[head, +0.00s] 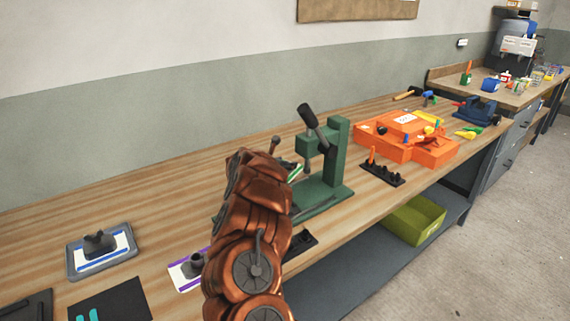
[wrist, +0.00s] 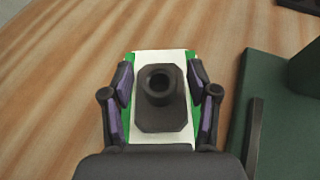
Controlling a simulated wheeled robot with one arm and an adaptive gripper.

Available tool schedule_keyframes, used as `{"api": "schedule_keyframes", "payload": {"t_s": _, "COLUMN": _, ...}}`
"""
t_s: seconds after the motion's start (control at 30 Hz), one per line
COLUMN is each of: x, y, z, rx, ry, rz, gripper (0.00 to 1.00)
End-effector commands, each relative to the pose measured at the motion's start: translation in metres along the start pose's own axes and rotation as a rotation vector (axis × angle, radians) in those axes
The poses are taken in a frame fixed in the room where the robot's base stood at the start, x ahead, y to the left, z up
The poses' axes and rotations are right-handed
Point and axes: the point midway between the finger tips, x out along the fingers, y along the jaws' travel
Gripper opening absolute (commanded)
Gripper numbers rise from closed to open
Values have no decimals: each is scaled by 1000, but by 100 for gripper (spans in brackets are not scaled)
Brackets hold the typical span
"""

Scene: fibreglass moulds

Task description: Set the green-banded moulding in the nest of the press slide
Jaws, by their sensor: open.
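The green-banded moulding (wrist: 160,100) is a dark block with a round hollow boss, on a white card with green side bands (wrist: 143,58). In the wrist view my gripper (wrist: 160,100) is open, with one finger on each side of the moulding and small gaps between. In the head view my arm hides the moulding and my gripper; only a bit of the green-edged card (head: 296,173) shows. The green press (head: 338,150) stands just right of it, its base also in the wrist view (wrist: 280,115). The slide's nest cannot be made out.
Left on the bench are a blue-banded card with a dark moulding in a grey tray (head: 100,268) and a purple-banded card with another (head: 182,276). Right of the press are a black rack (head: 383,173) and an orange toolbox (head: 440,157). A yellow-green bin (head: 415,218) sits below.

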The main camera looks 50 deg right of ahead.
Motion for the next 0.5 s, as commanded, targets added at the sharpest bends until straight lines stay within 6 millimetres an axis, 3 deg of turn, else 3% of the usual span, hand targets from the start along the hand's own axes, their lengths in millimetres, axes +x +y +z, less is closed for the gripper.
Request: {"api": "schedule_keyframes", "payload": {"t_s": 0.5, "x": -42, "y": 1, "z": -2, "rx": 2, "ry": 2, "rz": 5, "gripper": 60}}
